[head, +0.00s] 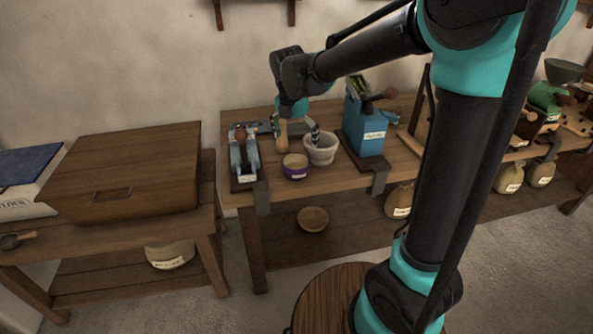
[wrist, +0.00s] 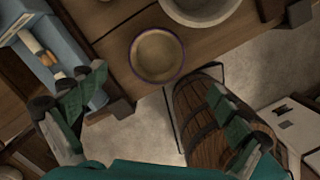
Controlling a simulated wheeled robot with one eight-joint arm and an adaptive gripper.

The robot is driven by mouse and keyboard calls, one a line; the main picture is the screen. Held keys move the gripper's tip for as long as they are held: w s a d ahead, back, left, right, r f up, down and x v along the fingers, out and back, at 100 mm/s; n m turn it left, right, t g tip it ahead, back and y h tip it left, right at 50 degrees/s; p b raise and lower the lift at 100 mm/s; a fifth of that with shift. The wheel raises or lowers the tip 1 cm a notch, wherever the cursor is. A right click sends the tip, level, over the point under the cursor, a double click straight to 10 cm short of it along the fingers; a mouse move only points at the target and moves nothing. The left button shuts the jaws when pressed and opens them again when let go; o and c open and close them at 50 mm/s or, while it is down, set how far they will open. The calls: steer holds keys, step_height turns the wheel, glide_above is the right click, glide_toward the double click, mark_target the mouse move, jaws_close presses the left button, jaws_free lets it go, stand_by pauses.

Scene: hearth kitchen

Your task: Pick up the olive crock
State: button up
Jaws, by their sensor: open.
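A small round pot with a purple outer wall and a white label (head: 295,166) stands upright near the front edge of the middle table. It is the likeliest olive crock; its label is too small to read. In the wrist view this pot (wrist: 157,57) shows from above, with a thin purple rim and a brownish inside. My gripper (head: 292,122) hangs over the table, behind and above the pot in the head view. In the wrist view my gripper (wrist: 155,122) is open with nothing between its spread fingers. The pot is apart from both fingers, toward the top of the picture.
A pale mortar (head: 321,149) stands close to the pot's right. A blue clamped device (head: 243,158) is at its left, and a blue mill (head: 364,125) farther right. A shallow bowl (head: 313,219) sits on the lower shelf. A wooden box (head: 125,170) fills the left table.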

glide_above(296, 168)
steer(key=f, duration=0.2)
steer(key=s+f, duration=0.1)
steer(key=f, duration=0.1)
steer(key=shift+f, duration=0.2)
steer(key=shift+w+f, duration=0.15)
steer(key=shift+f, duration=1.2)
steer(key=shift+w+f, duration=0.15)
steer(key=shift+f, duration=1.15)
steer(key=c, duration=1.4)
